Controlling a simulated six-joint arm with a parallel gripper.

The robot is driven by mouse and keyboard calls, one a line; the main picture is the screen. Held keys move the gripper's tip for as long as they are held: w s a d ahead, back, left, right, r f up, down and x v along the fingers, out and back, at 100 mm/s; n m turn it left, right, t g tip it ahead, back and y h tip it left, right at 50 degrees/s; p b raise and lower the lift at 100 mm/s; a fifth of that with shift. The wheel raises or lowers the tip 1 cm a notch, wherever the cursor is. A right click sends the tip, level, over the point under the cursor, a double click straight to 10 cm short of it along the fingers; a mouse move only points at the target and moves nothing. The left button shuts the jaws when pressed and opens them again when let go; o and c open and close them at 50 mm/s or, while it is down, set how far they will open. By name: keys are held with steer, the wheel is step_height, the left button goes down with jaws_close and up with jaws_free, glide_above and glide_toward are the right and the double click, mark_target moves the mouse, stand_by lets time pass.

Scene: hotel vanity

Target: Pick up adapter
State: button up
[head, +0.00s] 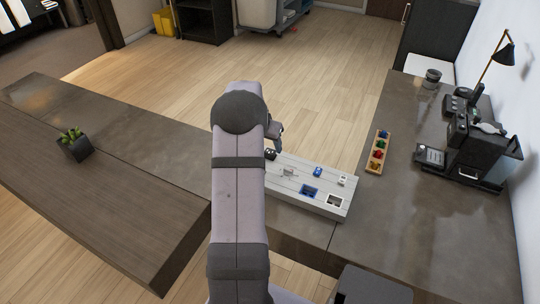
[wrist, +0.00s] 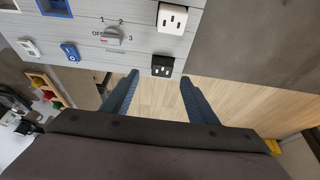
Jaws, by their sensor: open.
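A small black block with pale slot marks, which looks like the adapter (wrist: 162,65), sits at the edge of the light grey panel (wrist: 135,58) in the wrist view. It also shows as a dark block (head: 270,154) beside my arm in the head view. My gripper (wrist: 160,77) is open and empty. Its two blue-grey fingers point toward the panel edge, and in the picture the black block lies between the fingertip lines; I cannot tell the height gap. In the head view my gripper (head: 275,131) is partly hidden by my arm.
The panel also carries a white socket (wrist: 172,18), a numbered dial (wrist: 113,36), a blue switch (wrist: 70,52) and a white switch (wrist: 30,47). A wooden tray (head: 372,167) with coloured pieces and a coffee machine (head: 480,145) stand to the right. A plant (head: 73,144) stands left.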

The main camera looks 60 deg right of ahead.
mark_target(270, 151)
steer(key=shift+p+x, duration=0.75)
steer(key=shift+x, duration=1.8)
steer(key=shift+w+a, duration=0.1)
steer(key=shift+w, duration=0.1)
steer(key=shift+c, duration=0.7)
steer(key=c, duration=1)
